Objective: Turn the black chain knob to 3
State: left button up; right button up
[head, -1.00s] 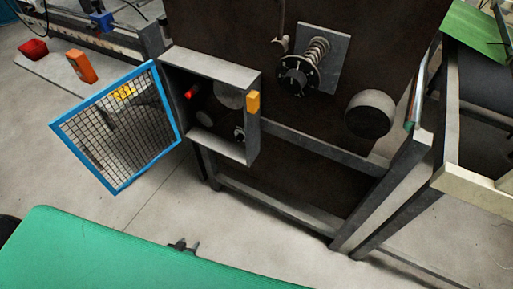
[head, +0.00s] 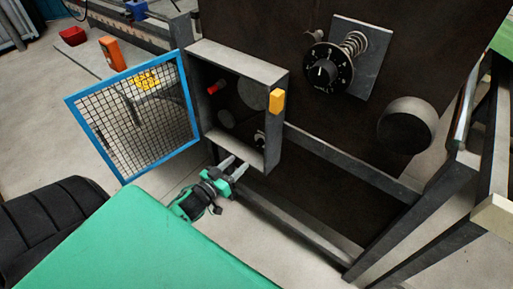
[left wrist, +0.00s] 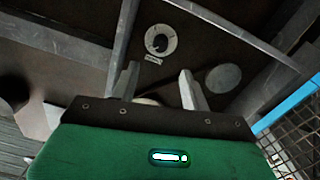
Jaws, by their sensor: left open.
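A large black dial (head: 327,70) with white marks around its rim and a central pointer sits on a grey plate, with a spring behind it. Inside the open grey box (head: 234,56) is a smaller black knob (head: 260,138) at the lower right. The left wrist view shows a black knob on a pale round dial (left wrist: 157,43) with a small label under it. I cannot read the lettering or which knob is the chain one. My left gripper (head: 236,167) is open and empty just below the box; its fingers (left wrist: 160,74) point towards the pale dial, apart from it. My right gripper is not in view.
A blue-framed mesh door (head: 186,103) stands open on the box's left. The box also holds a red knob (head: 216,87), and a yellow-orange block (head: 277,102) is on its right edge. A grey cylinder (head: 405,124) juts out at the right. Grey frame bars run below.

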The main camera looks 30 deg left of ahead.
aim_at(256, 145)
pick_arm(q)
jog(key=w, duration=0.6)
jog(key=w+d, duration=0.1)
jog(key=w, duration=0.3)
jog(key=shift+w, duration=0.1)
jog(key=c, duration=1)
